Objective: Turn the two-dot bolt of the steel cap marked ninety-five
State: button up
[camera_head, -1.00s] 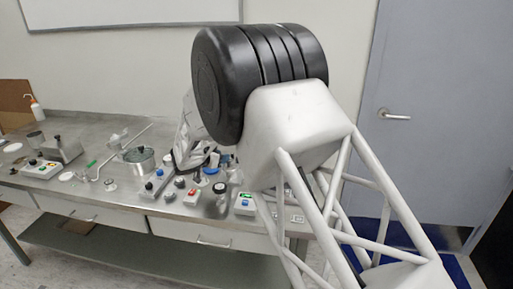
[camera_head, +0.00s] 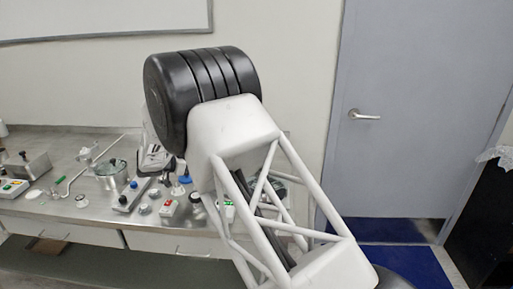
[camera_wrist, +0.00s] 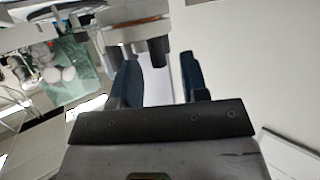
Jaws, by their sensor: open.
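My gripper (camera_wrist: 162,75) shows in the wrist view as two dark blue fingers, spread apart with nothing between them. In the head view my arm's black joint and pale lattice link hide most of the gripper; a grey and white part shows left of the joint above the bench. I cannot pick out the steel cap marked ninety-five or its two-dot bolt. Small round items on the bench are too small for any mark to be read. The wrist view shows a blurred grey fixture with dark round pegs (camera_wrist: 148,48) beyond the fingertips.
The steel bench (camera_head: 60,150) carries a lidded pot (camera_head: 112,175), a blue-buttoned box (camera_head: 132,194), a red-topped box (camera_head: 169,208) and a grey block (camera_head: 27,166). A grey door (camera_head: 420,110) and blue mat (camera_head: 385,255) are at right. A dark cabinet (camera_head: 485,215) stands far right.

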jog(key=v, duration=0.8)
jog(key=s+d+r+n+g+y, duration=0.1)
jog(key=s+d+r+g, duration=0.1)
jog(key=d, duration=0.8)
jog(key=s+d+r+n+g, duration=0.1)
jog(key=s+d+r+g, duration=0.1)
jog(key=s+d+r, duration=0.2)
jog(key=s+d+r+n+g+y, duration=0.1)
jog(key=d+r, duration=0.6)
jog(key=d, duration=1)
jog(key=shift+s+r+g+y, duration=0.35)
jog(key=shift+s+g, duration=0.15)
jog(key=shift+s, duration=0.65)
jog(key=shift+d, duration=0.15)
jog(key=c, duration=0.3)
jog(key=w+a+f+t, duration=0.2)
jog(key=a+f+t, duration=0.1)
jog(key=a, duration=0.6)
jog(key=w+a+f+t, duration=0.3)
jog(key=a+f, duration=0.3)
jog(key=a, duration=0.4)
jog(key=w+a+f+n+t+y, duration=0.1)
jog(key=w+a+f+t, duration=0.1)
jog(key=a, duration=0.7)
notch_tip(320, 180, down, 3)
jog(key=shift+w+a+r+t, duration=0.15)
jog(key=shift+a+t, duration=0.25)
jog(key=shift+t, duration=0.1)
jog(key=shift+w+d, duration=0.1)
